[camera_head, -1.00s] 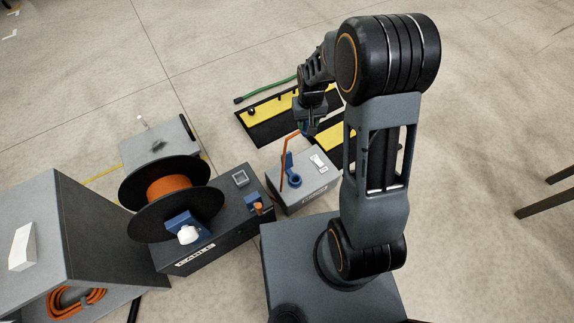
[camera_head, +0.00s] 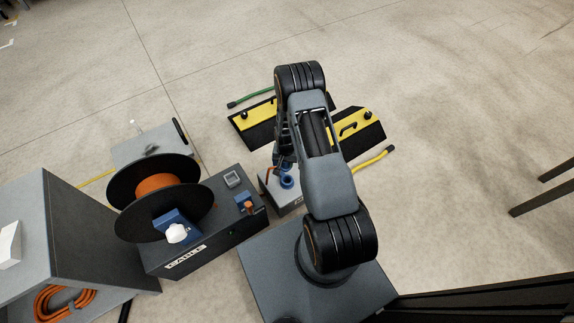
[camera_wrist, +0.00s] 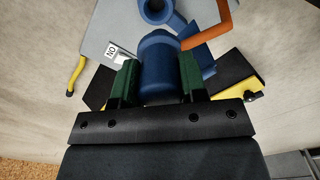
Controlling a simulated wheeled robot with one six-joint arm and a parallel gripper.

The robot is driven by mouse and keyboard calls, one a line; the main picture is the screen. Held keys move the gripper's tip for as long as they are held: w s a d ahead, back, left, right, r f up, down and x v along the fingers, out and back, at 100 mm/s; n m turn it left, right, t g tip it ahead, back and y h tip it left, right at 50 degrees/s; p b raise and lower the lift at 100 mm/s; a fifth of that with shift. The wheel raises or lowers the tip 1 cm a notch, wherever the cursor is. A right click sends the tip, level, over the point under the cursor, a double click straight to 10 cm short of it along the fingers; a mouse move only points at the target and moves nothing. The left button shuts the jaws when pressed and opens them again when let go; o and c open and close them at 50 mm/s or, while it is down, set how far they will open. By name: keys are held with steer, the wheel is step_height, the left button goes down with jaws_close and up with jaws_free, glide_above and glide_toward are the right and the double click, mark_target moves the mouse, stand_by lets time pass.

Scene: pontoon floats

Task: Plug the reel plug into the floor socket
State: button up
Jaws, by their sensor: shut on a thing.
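In the wrist view my gripper (camera_wrist: 158,76) is shut on the blue reel plug (camera_wrist: 158,58), a rounded cylinder between its green fingers. An orange cable (camera_wrist: 212,34) bends beside the plug at the right. The floor socket (camera_wrist: 154,10), a round blue ring, lies just beyond the plug's end at the top of the view. The plug does not look seated in it; the exact gap cannot be told. In the head view the socket ring (camera_head: 287,182) sits on a small grey box, and my gripper (camera_head: 283,165) is close behind it, partly hidden by my arm.
The cable reel (camera_head: 153,186) with black discs stands on a dark box at left. A grey cabinet (camera_head: 80,235) is at far left. Black-and-yellow floor ramps (camera_head: 360,127) lie beyond the socket box, with a yellow hose (camera_head: 374,160) nearby. Open floor extends right.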

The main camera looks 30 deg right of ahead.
mark_target(287, 171)
steer(key=shift+s+d+f, duration=0.1)
steer(key=shift+d+f, duration=0.05)
steer(key=shift+f, duration=0.25)
steer(key=shift+s+d+f, duration=0.1)
steer(key=shift+f, duration=0.3)
steer(key=shift+f+b, duration=2.6)
steer(key=shift+f, duration=0.3)
steer(key=shift+f+b, duration=2)
steer(key=o, duration=1.1)
steer(key=shift+r, duration=0.1)
steer(key=shift+c, duration=0.2)
step_height(287, 171, up, 14)
steer(key=p, duration=0.5)
steer(key=shift+p, duration=0.3)
